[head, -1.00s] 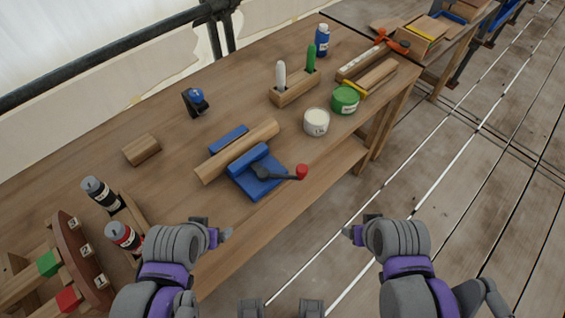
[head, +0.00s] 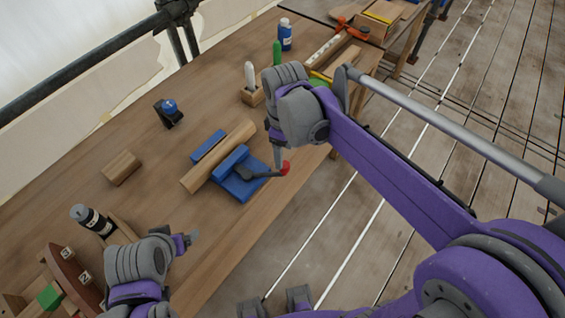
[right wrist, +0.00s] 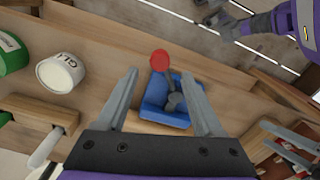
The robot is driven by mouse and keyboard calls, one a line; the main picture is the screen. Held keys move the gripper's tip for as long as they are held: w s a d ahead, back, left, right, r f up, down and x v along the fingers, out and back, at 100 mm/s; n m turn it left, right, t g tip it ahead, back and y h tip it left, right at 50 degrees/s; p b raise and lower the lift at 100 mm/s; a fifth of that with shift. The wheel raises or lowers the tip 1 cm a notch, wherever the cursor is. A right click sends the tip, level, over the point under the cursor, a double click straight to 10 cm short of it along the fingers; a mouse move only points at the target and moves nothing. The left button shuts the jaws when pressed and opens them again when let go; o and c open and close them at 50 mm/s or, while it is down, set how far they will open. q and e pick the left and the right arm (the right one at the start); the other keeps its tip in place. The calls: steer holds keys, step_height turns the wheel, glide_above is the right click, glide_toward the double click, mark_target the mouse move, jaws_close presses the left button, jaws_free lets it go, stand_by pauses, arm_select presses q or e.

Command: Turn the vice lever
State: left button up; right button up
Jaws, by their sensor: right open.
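The blue vice (head: 236,182) sits near the bench's front edge with a wooden piece (head: 215,160) held along it. Its dark lever (head: 262,174) ends in a red knob (head: 285,167) pointing to the front edge. In the right wrist view the red knob (right wrist: 159,60) and blue vice (right wrist: 166,98) show between the fingers. My right gripper (head: 278,158) is open and empty, its fingers pointing down just above the knob; its fingertips (right wrist: 160,72) are spread wide around the view of the lever. My left gripper (head: 190,238) is low at the left front; its jaw state is unclear.
A wooden block with a white-handled tool (head: 250,80) stands farther back. A small wooden block (head: 122,168) and a dark tool with a blue knob (head: 170,112) lie left.

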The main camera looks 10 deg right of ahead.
mark_target(284, 164)
step_height(284, 164, down, 6)
steer(key=shift+f, duration=0.2)
jaws_close()
stand_by(0.4)
stand_by(1.1)
